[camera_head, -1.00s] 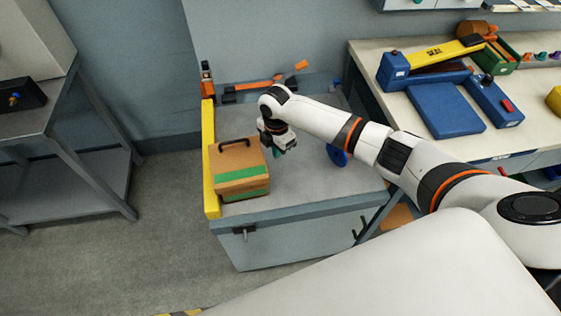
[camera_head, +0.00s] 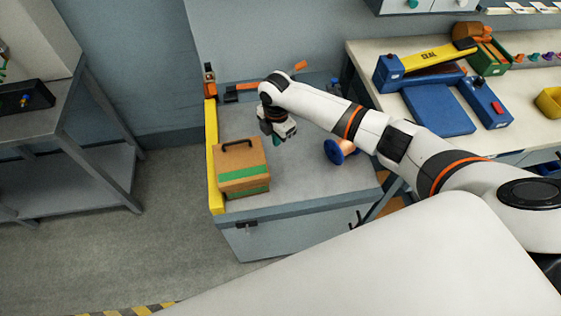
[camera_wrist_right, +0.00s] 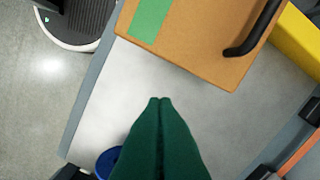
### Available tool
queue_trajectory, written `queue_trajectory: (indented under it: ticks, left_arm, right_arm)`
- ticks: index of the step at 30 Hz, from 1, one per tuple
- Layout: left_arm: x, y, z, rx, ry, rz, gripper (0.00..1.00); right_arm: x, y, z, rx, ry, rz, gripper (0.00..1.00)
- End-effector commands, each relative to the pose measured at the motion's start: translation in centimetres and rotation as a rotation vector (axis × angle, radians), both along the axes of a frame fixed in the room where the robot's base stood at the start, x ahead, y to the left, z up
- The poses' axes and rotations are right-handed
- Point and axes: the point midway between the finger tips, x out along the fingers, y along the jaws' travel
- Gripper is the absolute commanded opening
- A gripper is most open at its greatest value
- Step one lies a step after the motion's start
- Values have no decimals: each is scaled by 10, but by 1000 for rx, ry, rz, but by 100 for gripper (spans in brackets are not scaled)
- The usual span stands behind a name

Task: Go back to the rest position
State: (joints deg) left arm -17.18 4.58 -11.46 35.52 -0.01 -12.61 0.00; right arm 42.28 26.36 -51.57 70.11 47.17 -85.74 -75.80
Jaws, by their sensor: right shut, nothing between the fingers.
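My right arm reaches in from the right in the head view, over the grey workbench (camera_head: 310,181). My right gripper (camera_head: 277,139) points down above the bench, to the right of an orange-brown box (camera_head: 238,168) with a dark handle and a green band. In the right wrist view the green fingertips (camera_wrist_right: 160,100) are pressed together with nothing between them. The box (camera_wrist_right: 205,35) is apart from them, at the top of that view. My left gripper is not in view.
A yellow bar (camera_head: 212,150) edges the bench's left side. A blue-flanged spool (camera_head: 335,152) lies right of the gripper. A second table (camera_head: 410,140) at right holds a blue-and-yellow device (camera_head: 425,65) and a yellow bin (camera_head: 550,102). A grey rack (camera_head: 90,190) stands left; floor between is clear.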

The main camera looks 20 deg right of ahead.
Motion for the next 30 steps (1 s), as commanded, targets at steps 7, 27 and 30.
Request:
queue_trajectory:
  ticks: [7, 27, 30]
  left_arm:
    - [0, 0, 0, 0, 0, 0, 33]
    - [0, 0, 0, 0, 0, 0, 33]
    - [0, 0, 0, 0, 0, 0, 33]
  right_arm:
    - [0, 0, 0, 0, 0, 0, 0]
    - [-196, 97, -2, 300, -75, -876, 0]
    - [-217, 83, 8, 313, -94, -1055, 0]
